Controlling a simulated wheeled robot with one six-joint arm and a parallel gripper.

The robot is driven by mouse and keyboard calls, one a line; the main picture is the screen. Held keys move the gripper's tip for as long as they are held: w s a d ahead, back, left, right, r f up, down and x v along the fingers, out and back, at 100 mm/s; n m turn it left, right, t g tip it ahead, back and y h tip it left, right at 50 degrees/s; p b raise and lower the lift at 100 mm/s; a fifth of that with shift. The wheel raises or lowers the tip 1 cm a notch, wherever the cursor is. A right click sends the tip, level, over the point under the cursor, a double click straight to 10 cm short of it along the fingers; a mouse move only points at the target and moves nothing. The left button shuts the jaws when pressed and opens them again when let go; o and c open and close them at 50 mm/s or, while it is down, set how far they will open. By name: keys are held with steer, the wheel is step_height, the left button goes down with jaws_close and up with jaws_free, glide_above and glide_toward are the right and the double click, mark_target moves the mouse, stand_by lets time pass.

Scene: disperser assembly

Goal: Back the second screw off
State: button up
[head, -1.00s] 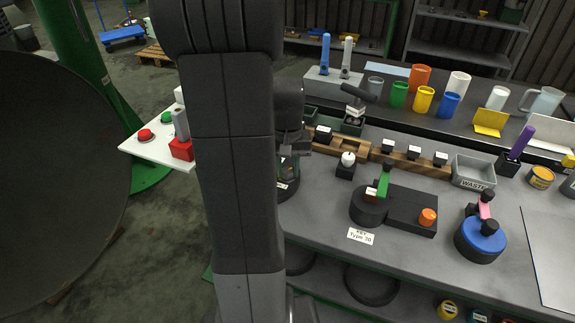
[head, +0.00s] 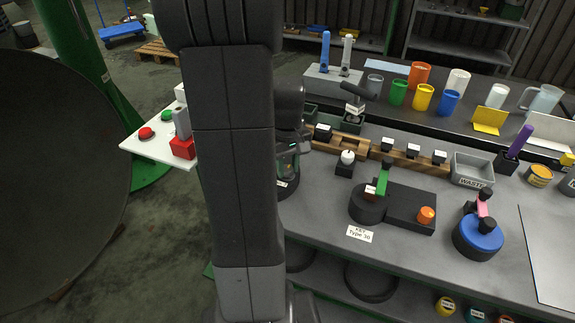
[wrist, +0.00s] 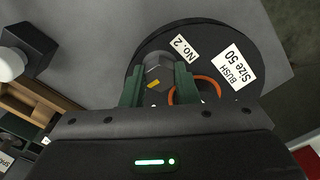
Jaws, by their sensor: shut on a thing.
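In the wrist view, a grey hexagonal screw head (wrist: 158,72) with a small yellow mark stands on a round black disc (wrist: 213,38), next to a "No. 2" label. The green fingers of my gripper (wrist: 159,86) are shut on this screw head from both sides. The disc also carries a "BUSH Size 50" label (wrist: 234,66).
A white knob on a black block (head: 346,163) stands right of the disc. A wooden rack (head: 340,140) lies behind it. A black fixture with a green lever (head: 384,180) and a blue round one (head: 480,238) stand further right.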

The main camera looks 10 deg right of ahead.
mark_target(288, 169)
steer(key=shift+w, duration=0.1)
steer(key=o, duration=0.7)
step_height(288, 169, up, 14)
steer(key=shift+f+p, duration=0.1)
steer(key=shift+p, duration=0.4)
step_height(288, 169, down, 14)
steer(key=shift+r+b, duration=0.1)
steer(key=shift+b, duration=0.45)
